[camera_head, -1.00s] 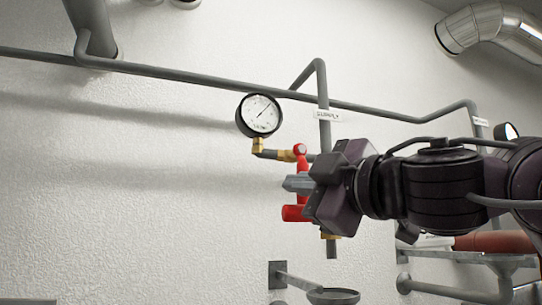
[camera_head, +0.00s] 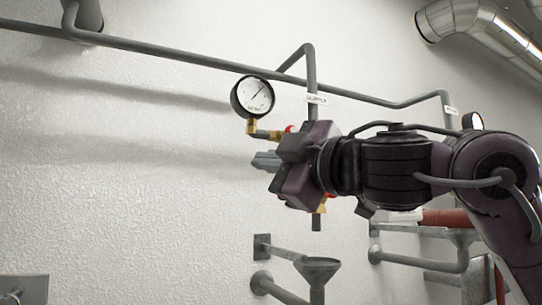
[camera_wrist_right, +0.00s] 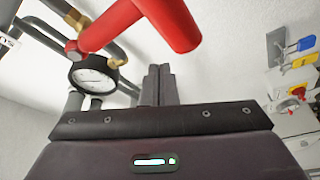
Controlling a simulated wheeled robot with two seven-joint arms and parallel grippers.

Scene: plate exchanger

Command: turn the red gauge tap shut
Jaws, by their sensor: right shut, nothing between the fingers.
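The round white gauge (camera_head: 252,97) stands above and left of the tap. My right gripper (camera_head: 262,160) is shut and empty, its fingers pointing left below the gauge. Its fingers also show closed together in the wrist view (camera_wrist_right: 158,85). Contact with the tap cannot be told. My left gripper is not in view.
A large red handle (camera_wrist_right: 150,20) crosses close above the fingers in the wrist view. A labelled supply pipe (camera_head: 311,75) runs down behind my gripper. A funnel (camera_head: 318,265) stands below. The wall left of the gripper is clear.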

